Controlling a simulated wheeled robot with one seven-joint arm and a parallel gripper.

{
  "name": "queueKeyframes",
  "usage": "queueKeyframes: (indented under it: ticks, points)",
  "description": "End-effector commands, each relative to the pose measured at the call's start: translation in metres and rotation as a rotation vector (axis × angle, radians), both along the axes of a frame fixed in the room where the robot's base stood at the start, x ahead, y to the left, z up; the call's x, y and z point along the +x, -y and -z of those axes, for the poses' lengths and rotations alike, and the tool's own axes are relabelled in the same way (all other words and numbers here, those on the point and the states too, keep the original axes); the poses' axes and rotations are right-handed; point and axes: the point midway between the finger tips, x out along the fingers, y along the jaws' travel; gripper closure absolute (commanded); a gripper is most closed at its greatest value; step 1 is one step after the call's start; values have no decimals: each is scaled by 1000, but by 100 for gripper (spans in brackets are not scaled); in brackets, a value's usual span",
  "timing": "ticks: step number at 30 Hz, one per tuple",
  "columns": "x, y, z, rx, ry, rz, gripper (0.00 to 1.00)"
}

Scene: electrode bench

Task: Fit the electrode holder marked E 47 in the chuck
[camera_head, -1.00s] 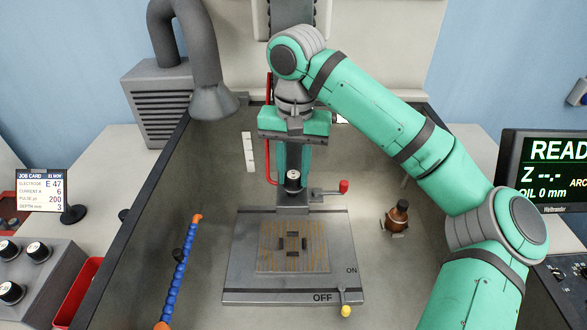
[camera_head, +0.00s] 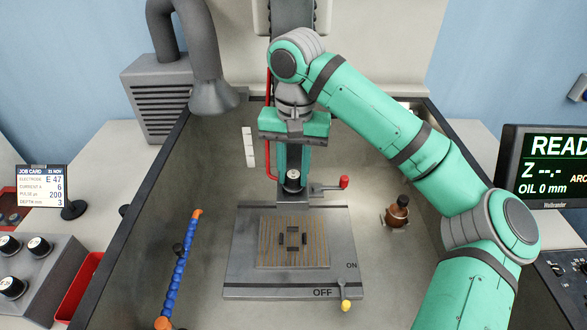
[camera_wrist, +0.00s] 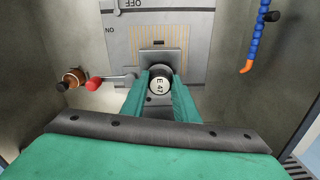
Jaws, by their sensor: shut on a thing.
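The electrode holder marked E 47 (camera_wrist: 160,85) shows its round pale top with the marking in the wrist view, between the two green fingers. My gripper (camera_wrist: 160,92) is shut on it. In the head view the holder (camera_head: 293,176) is a small dark piece with a pale top, below my gripper (camera_head: 293,172). The grey chuck (camera_head: 293,195) is directly around or under the holder, above the plate. The holder's lower end is hidden, so I cannot tell how deep it sits. A lever with a red knob (camera_head: 344,182) sticks out to the chuck's right.
A plate marked ON and OFF (camera_head: 240,280) lies below, with a yellow-knobbed lever (camera_head: 345,305). A blue coolant hose (camera_head: 181,268) stands at left. A brown bottle (camera_head: 398,212) is at right. A job card (camera_head: 41,186) reads E 47. Tank walls enclose the work area.

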Motion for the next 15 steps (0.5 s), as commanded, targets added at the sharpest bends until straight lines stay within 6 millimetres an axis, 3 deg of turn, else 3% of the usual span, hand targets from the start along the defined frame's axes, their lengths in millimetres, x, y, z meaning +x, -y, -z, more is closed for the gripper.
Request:
queueKeyframes:
  ticks: [13,14,15]
  points:
    - [0,0,5,0,0,0,100]
    - [0,0,5,0,0,0,68]
    - [0,0,5,0,0,0,58]
